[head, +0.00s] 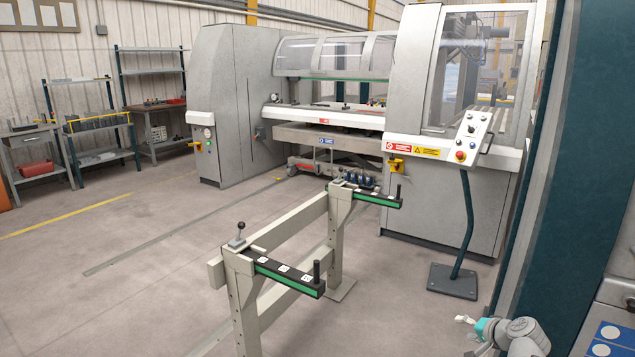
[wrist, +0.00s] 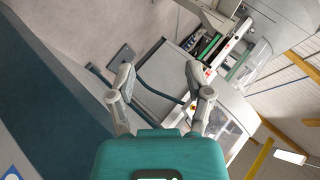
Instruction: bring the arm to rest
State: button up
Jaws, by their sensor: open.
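My gripper (wrist: 158,76) is open in the wrist view, its two grey fingers spread apart with nothing between them. In the head view my gripper (head: 467,335) shows at the bottom right edge, beside the end of my arm. It is well apart from the stand and the machine and touches nothing that I can see. Most of my arm is out of the head view. The panel bender (head: 232,100) stands at the back, and it also appears tilted in the wrist view (wrist: 232,118).
A beige stand (head: 337,240) with green-edged arms is in the middle. A control pedestal (head: 464,225) stands on a dark foot plate (head: 453,281) at right. A dark teal column (head: 575,150) rises at far right. Shelves (head: 150,100) are at back left. The left floor is clear.

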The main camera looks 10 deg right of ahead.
jog(key=s+a+f+n+g+h, duration=0.1)
jog(key=s+a+f+n+g, duration=0.15)
jog(key=a, duration=0.75)
jog(key=s+a+f+n+g+h, duration=0.1)
jog(key=a+f+n+g, duration=0.25)
jog(key=a, duration=0.65)
jog(key=s+a+f+n+g+h, duration=0.15)
jog(key=a+n+g, duration=0.25)
jog(key=a, duration=0.5)
notch_tip(320, 180, up, 18)
jog(key=p, duration=1.8)
jog(key=shift+a+r+y, duration=0.15)
jog(key=shift+r+y, duration=0.05)
jog(key=shift+y, duration=0.25)
